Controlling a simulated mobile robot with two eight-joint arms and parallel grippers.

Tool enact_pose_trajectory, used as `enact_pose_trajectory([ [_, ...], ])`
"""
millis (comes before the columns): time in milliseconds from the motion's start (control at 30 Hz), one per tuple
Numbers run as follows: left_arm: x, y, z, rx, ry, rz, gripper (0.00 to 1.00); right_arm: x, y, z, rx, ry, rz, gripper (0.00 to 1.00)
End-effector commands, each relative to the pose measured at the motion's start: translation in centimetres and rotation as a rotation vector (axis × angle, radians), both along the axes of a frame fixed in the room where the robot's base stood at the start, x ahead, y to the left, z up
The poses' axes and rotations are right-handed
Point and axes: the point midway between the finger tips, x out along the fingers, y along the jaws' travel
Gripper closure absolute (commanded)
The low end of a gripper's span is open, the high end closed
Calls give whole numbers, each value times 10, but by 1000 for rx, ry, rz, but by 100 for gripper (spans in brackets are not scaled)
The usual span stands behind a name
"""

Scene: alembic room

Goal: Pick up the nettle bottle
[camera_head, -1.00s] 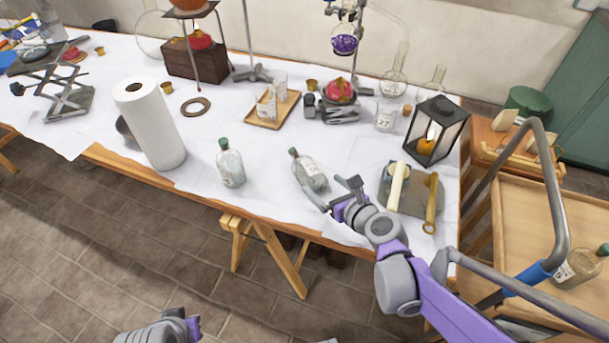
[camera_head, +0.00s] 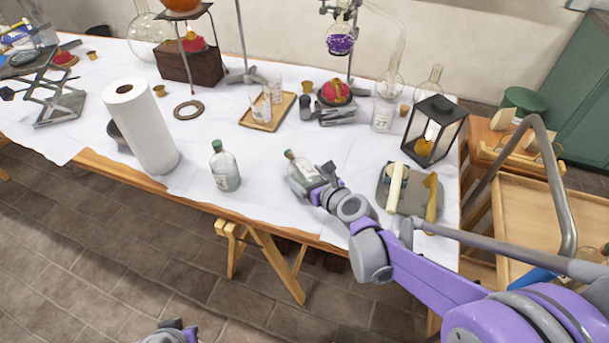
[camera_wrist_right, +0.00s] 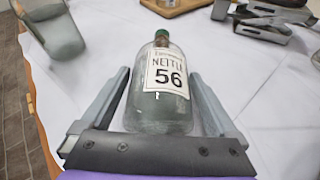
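The nettle bottle (camera_wrist_right: 158,92) is clear glass with a green cap and a label reading "NETTL" and "56". It stands on the white-covered table and also shows in the head view (camera_head: 299,170). My right gripper (camera_wrist_right: 158,95) is open, with one finger on each side of the bottle; a gap shows on both sides. In the head view the right gripper (camera_head: 322,183) is at the bottle's right side and hides part of it. My left gripper (camera_head: 178,330) is at the bottom edge, away from the table; its fingers are not clear.
A similar green-capped bottle (camera_head: 225,168) stands to the left, also in the wrist view (camera_wrist_right: 50,28). A paper towel roll (camera_head: 142,128) stands further left. A grey board (camera_head: 412,205) with tools and a lantern (camera_head: 436,130) are at the right. The wooden tray (camera_head: 285,108) lies behind.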

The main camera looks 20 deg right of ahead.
Motion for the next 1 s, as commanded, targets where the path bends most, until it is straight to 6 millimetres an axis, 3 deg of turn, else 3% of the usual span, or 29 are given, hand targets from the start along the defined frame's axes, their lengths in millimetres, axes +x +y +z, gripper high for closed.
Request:
enact_pose_trajectory([
  [67,0,0,0,0,0,0,100,0,0,0,0,0,0,22],
  [500,0,0,0,0,0,0,100,0,0,0,0,0,0,100],
  [767,0,0,1,0,0,0,100,0,0,2,0,0,0,100],
  [867,0,0,4,0,-2,0,100,-1,0,11,0,-1,0,100],
  [1000,-1,0,14,0,-5,0,100,-1,0,37,1,-1,0,100],
])
